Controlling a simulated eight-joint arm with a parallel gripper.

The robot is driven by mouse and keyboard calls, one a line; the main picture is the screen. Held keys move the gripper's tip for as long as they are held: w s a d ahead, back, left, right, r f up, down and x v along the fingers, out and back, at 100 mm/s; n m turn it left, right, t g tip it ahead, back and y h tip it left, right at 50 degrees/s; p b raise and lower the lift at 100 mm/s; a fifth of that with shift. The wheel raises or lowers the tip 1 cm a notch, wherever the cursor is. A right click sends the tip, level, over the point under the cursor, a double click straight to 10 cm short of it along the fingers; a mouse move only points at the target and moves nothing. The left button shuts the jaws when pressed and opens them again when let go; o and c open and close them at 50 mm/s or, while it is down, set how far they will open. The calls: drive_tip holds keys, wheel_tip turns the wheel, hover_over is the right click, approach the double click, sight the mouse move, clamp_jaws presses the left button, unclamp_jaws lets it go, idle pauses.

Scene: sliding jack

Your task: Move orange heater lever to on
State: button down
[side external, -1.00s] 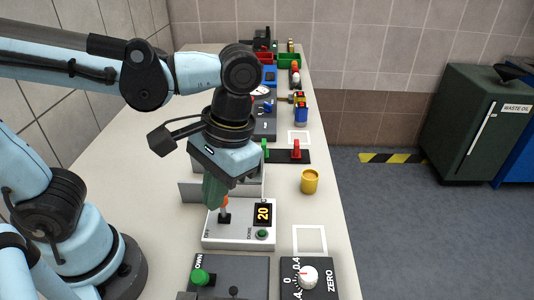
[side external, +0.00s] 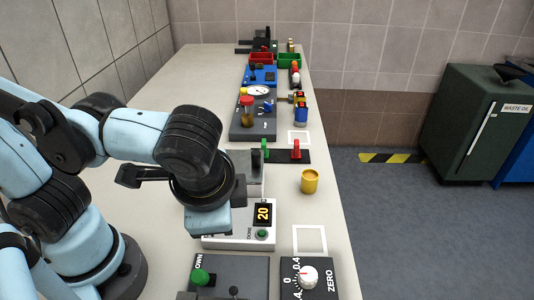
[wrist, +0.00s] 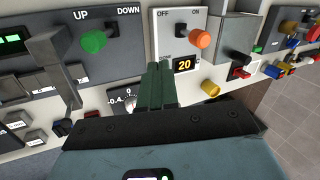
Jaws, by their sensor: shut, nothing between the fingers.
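The heater is a white box (side external: 240,242) with a yellow "20" display and a green button. In the wrist view its face (wrist: 160,43) carries OFF at left and ON at right. Its orange lever (wrist: 200,39) leans right from its dark slot, with the knob below the ON label. The lever is hidden behind my arm in the side view. My gripper (wrist: 158,68) is shut and empty, its green fingertips just in front of the heater's lower left edge, left of the display and apart from the lever. The fingers are hidden in the side view.
A grey panel with a green lever (wrist: 94,41) lies left of the heater in the wrist view. A zero dial box (side external: 308,278) is near the front. A yellow cup (side external: 310,181) stands near the table's right edge, and a grey upright box (wrist: 233,35) adjoins the heater.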

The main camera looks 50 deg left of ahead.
drive_tip(key=shift+w+a+f, duration=0.9)
drive_tip(key=shift+a+f, duration=0.25)
drive_tip(key=shift+a, duration=0.1)
drive_tip(key=shift+w+a+f, duration=0.9)
drive_tip(key=shift+a+f, duration=0.25)
drive_tip(key=shift+a, duration=0.05)
drive_tip(key=shift+a, duration=0.1)
drive_tip(key=shift+w+a+r+g+h, duration=0.15)
drive_tip(key=shift+w+g+h, duration=0.05)
drive_tip(key=shift+g+h, duration=0.1)
drive_tip(key=shift+w, duration=0.1)
drive_tip(key=shift+w+a+r+g+h, duration=0.25)
drive_tip(key=shift+w+a+g+h, duration=0.45)
drive_tip(key=shift+g+h, duration=0.1)
drive_tip(key=shift+w+a, duration=0.65)
drive_tip(key=shift+a, duration=0.1)
drive_tip(key=shift+w+a, duration=0.1)
